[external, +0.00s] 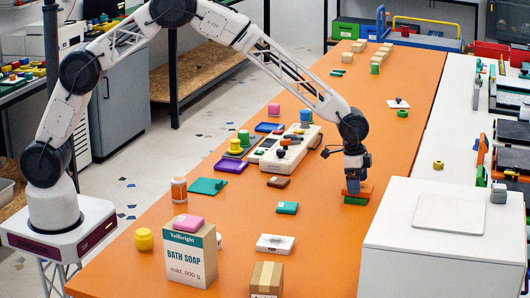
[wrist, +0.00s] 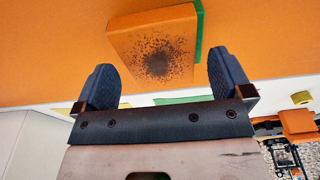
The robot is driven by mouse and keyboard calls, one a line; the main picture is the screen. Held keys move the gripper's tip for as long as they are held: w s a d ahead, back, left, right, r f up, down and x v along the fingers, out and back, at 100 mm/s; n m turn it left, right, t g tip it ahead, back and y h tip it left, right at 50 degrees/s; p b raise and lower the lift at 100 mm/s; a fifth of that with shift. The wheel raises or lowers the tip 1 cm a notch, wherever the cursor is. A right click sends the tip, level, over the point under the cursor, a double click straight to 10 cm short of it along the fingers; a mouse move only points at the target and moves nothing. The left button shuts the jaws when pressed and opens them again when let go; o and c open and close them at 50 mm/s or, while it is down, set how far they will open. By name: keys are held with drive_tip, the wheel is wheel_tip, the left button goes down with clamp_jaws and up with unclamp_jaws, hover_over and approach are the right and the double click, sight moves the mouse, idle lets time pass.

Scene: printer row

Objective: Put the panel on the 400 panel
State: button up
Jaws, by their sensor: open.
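My gripper (external: 354,178) points down over the right side of the orange table. In the wrist view its two dark fingers (wrist: 160,62) are apart, with nothing visibly clamped between them. An orange block-like panel (wrist: 152,40) with a dark speckled patch lies just beyond the fingertips. It rests on a green piece (wrist: 199,28), whose edge shows along its right side. In the external view the orange panel (external: 364,189) and the green piece (external: 355,200) are stacked directly under the gripper, partly hidden by it. No "400" marking is legible, so I cannot tell which piece is the 400 panel.
A large white box (external: 395,225) stands in front and right of the gripper. A white machine with knobs (external: 285,148), a teal box (external: 287,207) and a brown piece (external: 278,182) lie to the left. A green ring (external: 402,113) lies behind. Table around the stack is clear.

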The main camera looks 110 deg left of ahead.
wheel_tip(320, 180, up, 11)
drive_tip(key=s, duration=0.1)
drive_tip(key=shift+s, duration=0.3)
idle(0.5)
drive_tip(key=shift+r, duration=0.1)
idle(0.3)
drive_tip(key=s+d+r, duration=1)
drive_tip(key=s, duration=0.4)
drive_tip(key=s+d+r, duration=1)
drive_tip(key=s+d, duration=0.1)
drive_tip(key=s, duration=0.2)
drive_tip(key=s+d+f, duration=0.1)
drive_tip(key=s+d, duration=0.2)
drive_tip(key=s, duration=0.9)
drive_tip(key=s+d+f, duration=0.1)
drive_tip(key=s+d, duration=0.3)
drive_tip(key=s, duration=0.7)
drive_tip(key=s+d+f, duration=0.1)
drive_tip(key=s+d, duration=0.2)
drive_tip(key=s, duration=0.9)
drive_tip(key=shift+s+d+f+t, duration=0.2)
drive_tip(key=shift+s+t, duration=0.1)
drive_tip(key=shift+t, duration=0.1)
